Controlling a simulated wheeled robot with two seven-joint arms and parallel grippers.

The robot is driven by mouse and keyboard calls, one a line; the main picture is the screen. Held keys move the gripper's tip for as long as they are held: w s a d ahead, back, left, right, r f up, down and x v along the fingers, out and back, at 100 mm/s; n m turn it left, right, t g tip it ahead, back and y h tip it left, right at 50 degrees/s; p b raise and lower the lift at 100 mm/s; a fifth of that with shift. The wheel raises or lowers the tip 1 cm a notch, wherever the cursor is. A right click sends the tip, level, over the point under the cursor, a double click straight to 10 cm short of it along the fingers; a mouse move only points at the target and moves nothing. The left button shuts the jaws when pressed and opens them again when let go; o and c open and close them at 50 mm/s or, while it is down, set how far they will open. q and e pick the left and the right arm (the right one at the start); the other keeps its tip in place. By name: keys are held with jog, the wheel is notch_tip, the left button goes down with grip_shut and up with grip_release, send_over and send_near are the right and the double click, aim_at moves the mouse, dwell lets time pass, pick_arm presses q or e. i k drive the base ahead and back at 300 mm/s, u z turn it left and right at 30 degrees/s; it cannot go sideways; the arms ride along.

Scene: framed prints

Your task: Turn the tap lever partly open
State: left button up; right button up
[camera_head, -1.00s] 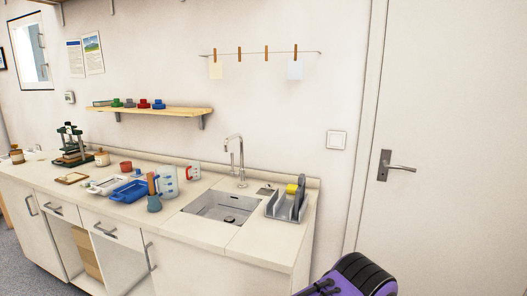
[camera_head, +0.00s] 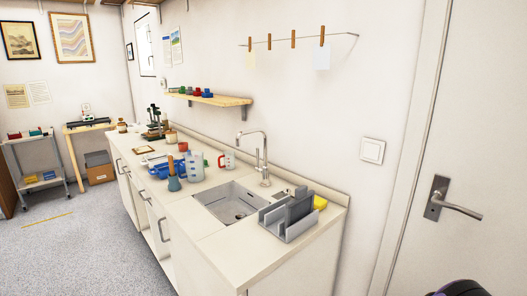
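The tap (camera_head: 263,158) is a tall chrome spout that stands on the counter behind the sink and curves over it. Its lever is too small to tell apart clearly from the tap body. The steel sink (camera_head: 232,203) is set into the pale counter and looks empty. Neither of my grippers shows in the head view. Only a dark rounded part of mine is at the bottom right edge, well away from the tap.
A grey rack (camera_head: 290,216) with a yellow item (camera_head: 320,202) stands right of the sink. Measuring jugs (camera_head: 194,166) and a blue tray (camera_head: 163,170) crowd the counter left of it. A door handle (camera_head: 453,204) is at the right. Open floor (camera_head: 85,240) lies left of the counter.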

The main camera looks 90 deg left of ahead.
aim_at(258, 149)
jog(key=u, duration=3.75)
jog(key=i, duration=0.2)
jog(key=z, duration=0.05)
